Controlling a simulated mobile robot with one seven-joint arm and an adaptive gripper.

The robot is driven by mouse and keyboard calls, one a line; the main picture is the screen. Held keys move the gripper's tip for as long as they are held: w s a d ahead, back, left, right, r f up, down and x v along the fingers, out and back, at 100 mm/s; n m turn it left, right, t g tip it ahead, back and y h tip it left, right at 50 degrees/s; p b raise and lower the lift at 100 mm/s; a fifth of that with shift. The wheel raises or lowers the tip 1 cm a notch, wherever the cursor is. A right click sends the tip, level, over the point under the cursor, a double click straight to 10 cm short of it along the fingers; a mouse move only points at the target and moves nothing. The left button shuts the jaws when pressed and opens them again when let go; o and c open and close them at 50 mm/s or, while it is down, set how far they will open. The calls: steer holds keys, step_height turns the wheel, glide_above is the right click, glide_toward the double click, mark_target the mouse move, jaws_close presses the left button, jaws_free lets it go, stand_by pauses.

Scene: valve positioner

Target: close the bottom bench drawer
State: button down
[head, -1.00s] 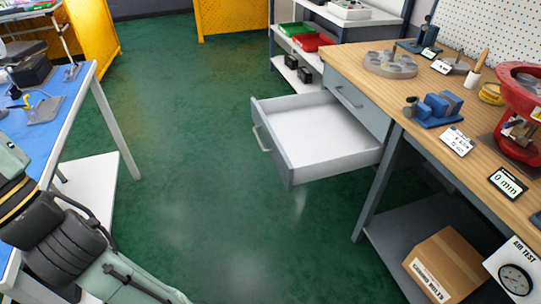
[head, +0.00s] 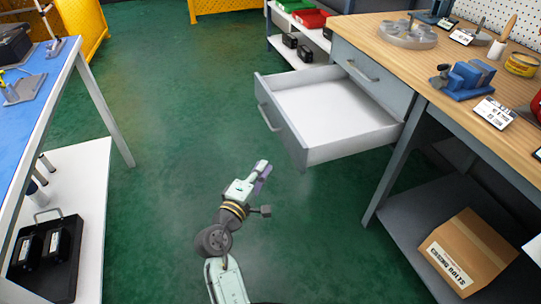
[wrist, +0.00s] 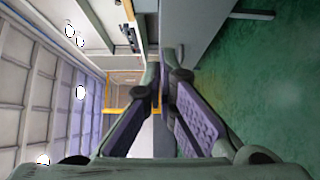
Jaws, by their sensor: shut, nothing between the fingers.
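The bottom bench drawer is pulled out, with its grey-blue front (head: 286,127) facing the aisle and its white tray empty. A bar handle (head: 268,117) is on that front. The top drawer (head: 372,82) above it is flush with the bench. My gripper (head: 263,172) is below and in front of the open drawer in the head view, apart from it, pointing up the picture. Its purple-padded fingers are shut and hold nothing. In the wrist view the gripper (wrist: 161,85) points toward a grey panel that I cannot surely identify.
The wooden bench (head: 440,70) carries a blue vise (head: 467,78) and other items. A cardboard box (head: 466,252) sits on its lower shelf. A blue-topped table (head: 45,95) stands at left. Green floor (head: 180,150) between them is clear.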

steer(key=s+d+p+x, duration=0.1)
steer(key=d+p+x, duration=0.1)
steer(key=x, duration=1)
steer(key=shift+s+d+p, duration=0.2)
steer(key=shift+p, duration=0.25)
steer(key=shift+r, duration=0.1)
